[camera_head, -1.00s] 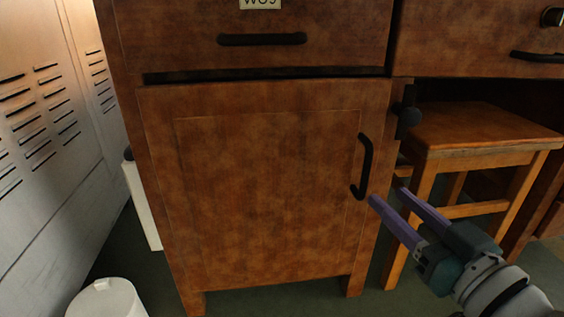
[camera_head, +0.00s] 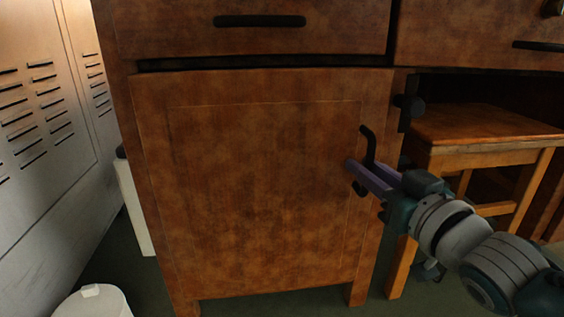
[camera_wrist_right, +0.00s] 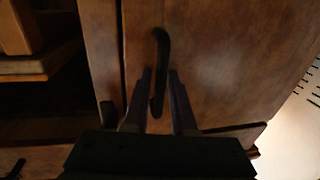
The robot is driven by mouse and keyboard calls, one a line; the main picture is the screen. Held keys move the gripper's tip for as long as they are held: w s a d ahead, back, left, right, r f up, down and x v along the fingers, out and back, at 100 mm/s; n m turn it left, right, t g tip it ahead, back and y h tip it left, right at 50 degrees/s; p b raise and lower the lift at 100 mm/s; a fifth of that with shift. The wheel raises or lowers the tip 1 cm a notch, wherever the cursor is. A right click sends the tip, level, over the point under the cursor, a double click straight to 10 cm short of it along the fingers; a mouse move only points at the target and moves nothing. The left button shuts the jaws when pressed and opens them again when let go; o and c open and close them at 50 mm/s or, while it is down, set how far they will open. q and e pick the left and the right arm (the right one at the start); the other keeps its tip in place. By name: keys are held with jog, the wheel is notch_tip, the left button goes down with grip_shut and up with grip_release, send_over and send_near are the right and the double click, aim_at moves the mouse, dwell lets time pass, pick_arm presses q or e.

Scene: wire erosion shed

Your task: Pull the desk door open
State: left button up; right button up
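The brown wooden desk door (camera_head: 250,190) fills the middle of the head view and looks shut. Its black bar handle (camera_head: 368,143) is upright near the door's right edge. My right gripper (camera_head: 356,172) is at the handle, its purple fingers hiding the handle's middle. In the right wrist view, the handle (camera_wrist_right: 160,70) runs between the two fingers of my right gripper (camera_wrist_right: 159,80), with a gap visible on each side, so the gripper is open around it. My left gripper is not in view.
A drawer (camera_head: 255,38) with a black handle sits above the door. A wooden stool (camera_head: 470,135) stands to the right under the desk. A white bin (camera_head: 92,303) is at the lower left, near a pale vented cabinet (camera_head: 40,130).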

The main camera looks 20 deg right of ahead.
grip_shut()
dwell(1.0)
